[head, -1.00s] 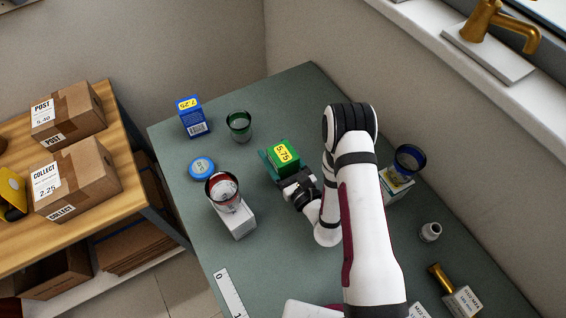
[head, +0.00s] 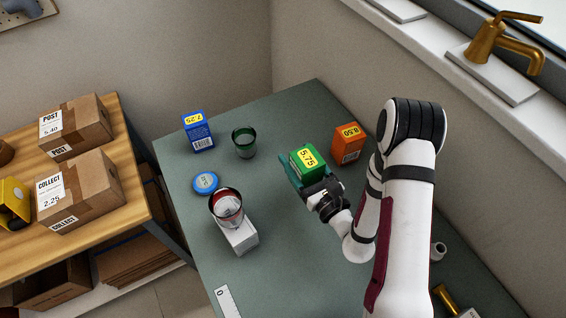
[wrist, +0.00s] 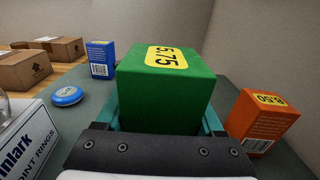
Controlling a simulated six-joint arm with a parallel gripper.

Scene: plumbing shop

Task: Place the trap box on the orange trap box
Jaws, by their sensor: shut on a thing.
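A green box (head: 307,162) with a yellow 5.75 label is held in my gripper (head: 303,170). The same green box (wrist: 168,90) fills the middle of the wrist view, between the teal fingers of my gripper (wrist: 168,120). The orange box (head: 348,143) with a yellow 8.50 label stands upright on the table, right of the green box and apart from it. The orange box (wrist: 263,120) also shows at the right in the wrist view. Whether the green box is clear of the table is hard to tell.
The table's middle is mostly clear.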

